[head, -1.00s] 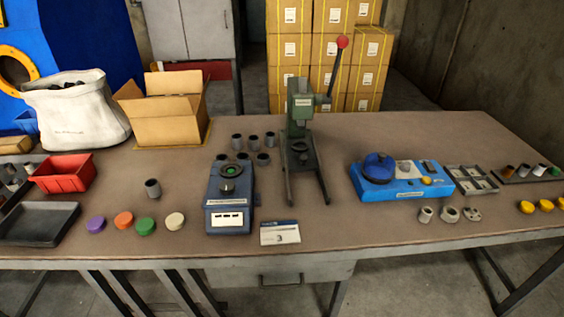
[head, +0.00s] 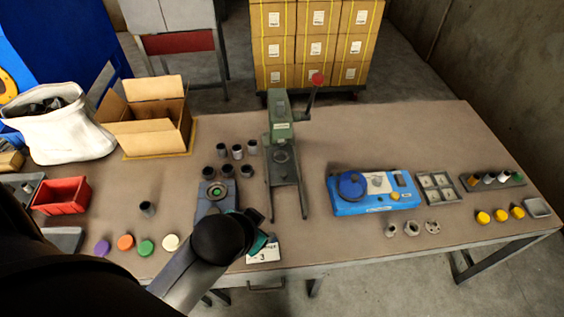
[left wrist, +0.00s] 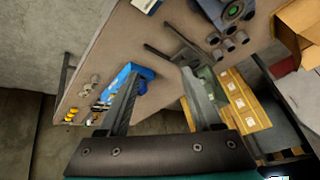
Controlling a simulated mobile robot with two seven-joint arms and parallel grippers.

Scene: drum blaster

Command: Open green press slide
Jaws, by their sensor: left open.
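The green press (head: 281,128) stands upright at the back middle of the table, with a lever ending in a red knob (head: 317,79) at its upper right. Its dark base plate (head: 284,168) and two long legs reach toward me. In the left wrist view part of the green press (left wrist: 207,76) shows behind the finger on the right. My left gripper (head: 258,226) is in front of the press, over the table's near side and apart from it. Its jaws (left wrist: 158,74) are open and empty in the wrist view. My right gripper is not in view.
My left arm covers part of a dark blue device (head: 213,192) and a number card (head: 264,254). Several grey cups (head: 222,152) stand left of the press. A blue fixture (head: 372,191) lies to its right, with bare table between.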

